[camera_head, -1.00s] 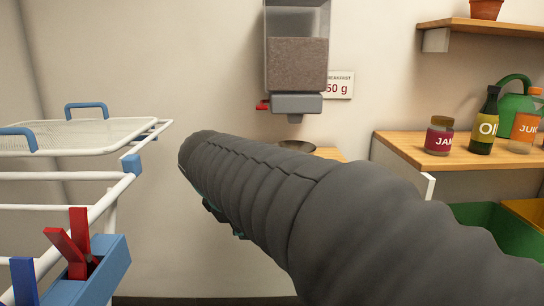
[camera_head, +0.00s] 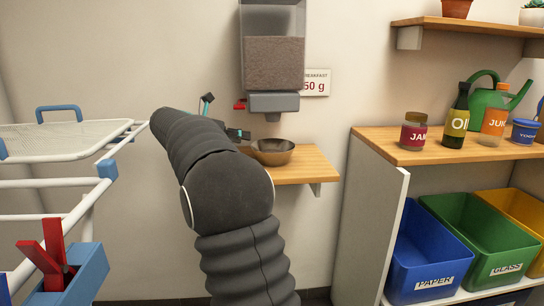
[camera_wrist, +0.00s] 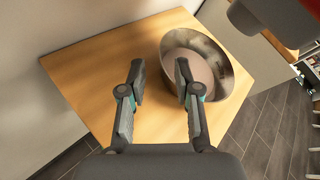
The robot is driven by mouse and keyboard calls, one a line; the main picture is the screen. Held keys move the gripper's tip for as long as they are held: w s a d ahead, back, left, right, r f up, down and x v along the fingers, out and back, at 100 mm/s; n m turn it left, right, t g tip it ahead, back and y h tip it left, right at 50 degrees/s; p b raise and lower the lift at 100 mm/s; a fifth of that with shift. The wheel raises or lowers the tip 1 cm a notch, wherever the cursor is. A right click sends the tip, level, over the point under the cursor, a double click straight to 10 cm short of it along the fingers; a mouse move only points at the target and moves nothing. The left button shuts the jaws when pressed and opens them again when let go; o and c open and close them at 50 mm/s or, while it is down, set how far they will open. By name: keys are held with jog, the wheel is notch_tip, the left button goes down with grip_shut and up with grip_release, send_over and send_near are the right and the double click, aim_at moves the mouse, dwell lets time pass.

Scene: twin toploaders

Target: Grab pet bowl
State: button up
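The pet bowl (camera_head: 272,154) is a round, dark brownish metal bowl on a small wooden wall shelf (camera_head: 308,168), below the food dispenser. In the wrist view the bowl (camera_wrist: 196,42) is at the upper middle right, with an even grey-brown surface inside that may be food. My gripper (camera_head: 224,117) is at the left of the bowl in the head view, partly hidden by my arm. In the wrist view my gripper (camera_wrist: 160,72) is open with nothing between its fingers. Its right finger overlaps the bowl's near-left rim; I cannot tell whether they touch.
The dispenser (camera_head: 273,68) hangs just above the bowl, with a red lever (camera_head: 240,106). A white drying rack (camera_head: 70,137) stands left. At right, a wooden-topped unit (camera_head: 388,150) carries jars and bottles above blue, green and yellow bins. The wall shelf's left part is clear.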

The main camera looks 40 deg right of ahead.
jog(key=shift+x, duration=3.15)
jog(key=shift+s, duration=0.15)
grip_shut()
